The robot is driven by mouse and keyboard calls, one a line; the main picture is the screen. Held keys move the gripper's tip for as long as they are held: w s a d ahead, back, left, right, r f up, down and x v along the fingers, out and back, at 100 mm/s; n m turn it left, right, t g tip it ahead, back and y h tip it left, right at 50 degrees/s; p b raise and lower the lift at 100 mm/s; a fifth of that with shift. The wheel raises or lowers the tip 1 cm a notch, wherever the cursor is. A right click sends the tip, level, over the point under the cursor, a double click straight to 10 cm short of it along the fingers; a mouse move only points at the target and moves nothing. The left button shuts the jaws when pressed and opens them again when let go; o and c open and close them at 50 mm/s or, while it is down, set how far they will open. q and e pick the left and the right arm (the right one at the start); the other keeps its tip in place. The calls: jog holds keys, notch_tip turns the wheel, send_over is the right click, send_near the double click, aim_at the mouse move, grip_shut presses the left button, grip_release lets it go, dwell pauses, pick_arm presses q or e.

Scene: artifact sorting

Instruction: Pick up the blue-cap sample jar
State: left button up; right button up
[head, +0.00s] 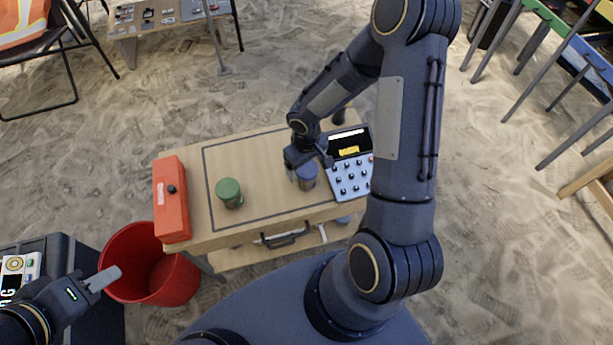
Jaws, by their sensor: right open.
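The blue-cap sample jar (306,178) stands upright on the small wooden table (262,155), just left of a grey keypad device. My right gripper (308,165) reaches down over the jar from behind, with its jaws open at the cap. The gripper partly covers the jar's top, and I cannot tell whether the fingers touch it. A green-cap jar (229,192) stands to the left on the same table. My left gripper (101,279) is at the lower left, in front of the red bin and away from the table; its finger gap is not clear.
A keypad device (351,178) sits close to the jar's right. An orange-red case (171,205) lies along the table's left edge. A red bin (150,263) stands on the sand at the lower left. The tabletop between the jars is clear.

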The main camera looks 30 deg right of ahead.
jog(key=f, duration=0.4)
jog(key=shift+s+f, duration=0.2)
jog(key=shift+c, duration=0.2)
jog(key=c, duration=1.1)
